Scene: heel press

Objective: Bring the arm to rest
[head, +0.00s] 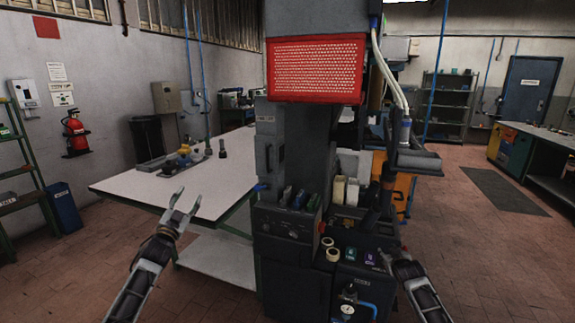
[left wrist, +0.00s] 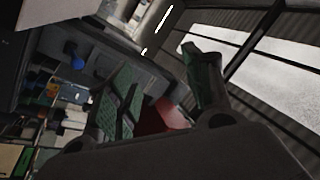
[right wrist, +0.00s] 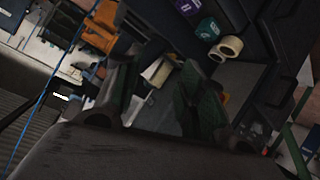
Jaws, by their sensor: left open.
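My left arm comes in from the lower left of the head view. Its gripper (head: 183,205) points up in front of the white table's near corner, with its two fingers apart and nothing between them. In the left wrist view the fingers of this gripper (left wrist: 165,75) also stand apart. My right arm comes in from the lower right, in front of the press. Its gripper is partly lost against the dark machine in the head view. In the right wrist view the right gripper (right wrist: 158,78) has its fingers apart, with no held object visible between them.
The dark heel press (head: 290,160) with a red perforated guard (head: 315,68) stands in the middle. Tape rolls (head: 330,248) rest on its front. A white-topped table (head: 130,185) bears tools at the left. Open tiled floor lies to the right.

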